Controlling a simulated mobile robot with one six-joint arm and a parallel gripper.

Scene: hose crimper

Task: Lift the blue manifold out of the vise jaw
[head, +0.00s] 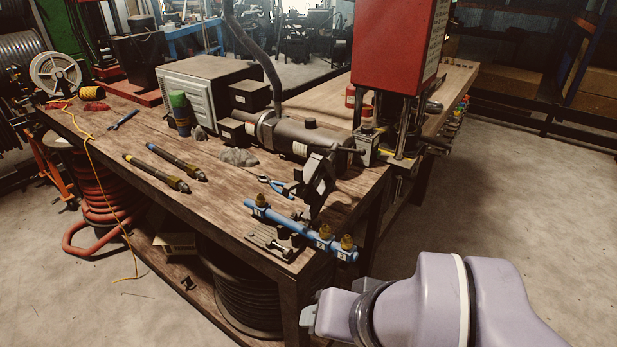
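The blue manifold (287,225) is a long blue bar with brass fittings and small white labels. It lies slanted across the near corner of the workbench, and its right end reaches to the bench edge. Dark metal vise parts (284,238) sit at and below its middle; how the jaw grips it is too small to tell. My gripper (309,314) is at the bottom, below and in front of the bench corner, apart from the manifold. Only a small grey part of it shows past my lilac wrist, so its opening cannot be made out.
The wooden workbench (107,143) holds two dark hoses (155,172), blue-handled pliers (272,184) and a grey cylindrical machine (300,135). A black upright tool (318,180) stands close behind the manifold. A red press (400,45) rises behind. Floor at right is clear.

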